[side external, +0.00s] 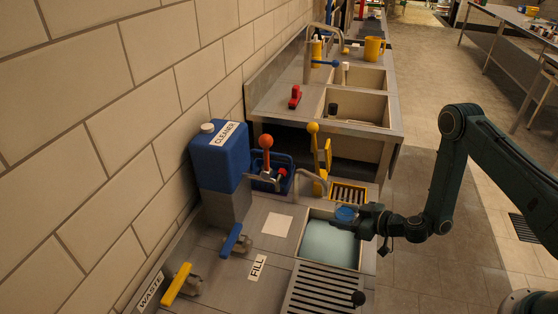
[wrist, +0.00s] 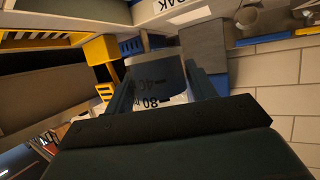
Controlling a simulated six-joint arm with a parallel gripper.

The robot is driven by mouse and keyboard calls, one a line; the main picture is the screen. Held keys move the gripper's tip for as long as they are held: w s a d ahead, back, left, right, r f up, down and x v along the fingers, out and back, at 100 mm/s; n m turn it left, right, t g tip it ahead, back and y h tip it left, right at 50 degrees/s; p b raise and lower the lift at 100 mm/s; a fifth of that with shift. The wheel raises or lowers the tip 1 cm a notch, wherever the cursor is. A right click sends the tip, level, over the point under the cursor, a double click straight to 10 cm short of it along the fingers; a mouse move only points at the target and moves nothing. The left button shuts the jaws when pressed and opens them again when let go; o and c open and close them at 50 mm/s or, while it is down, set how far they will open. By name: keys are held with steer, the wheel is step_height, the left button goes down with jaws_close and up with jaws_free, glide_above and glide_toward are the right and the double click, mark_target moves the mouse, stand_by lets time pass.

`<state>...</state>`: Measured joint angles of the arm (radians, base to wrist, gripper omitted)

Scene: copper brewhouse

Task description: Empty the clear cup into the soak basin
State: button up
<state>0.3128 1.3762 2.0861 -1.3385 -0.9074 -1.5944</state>
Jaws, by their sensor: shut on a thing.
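The clear cup (side external: 345,213) shows as a small bluish round shape over the far part of the soak basin (side external: 328,245). My gripper (side external: 360,218) reaches in from the right and is shut on it. In the wrist view the cup (wrist: 158,82) sits between my two fingers (wrist: 162,92), with printed measuring marks on its wall. The cup looks about upright in the side view; how much it holds is unclear. The basin has a pale blue-green surface inside. No stream from the cup shows.
A slatted drain rack (side external: 318,290) with a black knob lies in front of the basin. A faucet (side external: 312,180), a yellow post (side external: 320,165), a blue cleaner jug (side external: 220,155) and an orange-knobbed lever (side external: 266,145) stand behind and left. Open floor lies right.

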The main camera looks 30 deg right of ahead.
steer(key=shift+d, duration=0.1)
steer(key=shift+d+f, duration=0.3)
steer(key=shift+d, duration=0.25)
steer(key=d+f, duration=0.1)
steer(key=d, duration=0.1)
steer(key=d+f, duration=0.1)
steer(key=d, duration=0.2)
steer(key=s+d+f, duration=0.1)
steer(key=d+f, duration=0.1)
steer(key=d, duration=0.1)
steer(key=shift+s+d+f, duration=0.1)
steer(key=shift+d, duration=0.15)
steer(key=shift+a+r+n+g+h, duration=0.35)
steer(key=shift+n+g+h, duration=0.1)
steer(key=shift+h, duration=0.2)
steer(key=shift+a+r+n+g+h, duration=0.25)
steer(key=shift+a+n+g+h, duration=0.15)
steer(key=shift+h, duration=0.25)
steer(key=shift+w+a+r+n+g+h, duration=0.15)
steer(key=shift+w+a+n+g+h, duration=0.1)
steer(key=shift+n+h, duration=0.35)
steer(key=shift+w+a+r+n+g+h, duration=0.15)
steer(key=shift+a+n+g+h, duration=0.15)
steer(key=shift+a+n+h, duration=0.5)
steer(key=shift+d+n+g+h, duration=0.1)
steer(key=shift+n+g+h, duration=0.2)
steer(key=shift+h, duration=0.8)
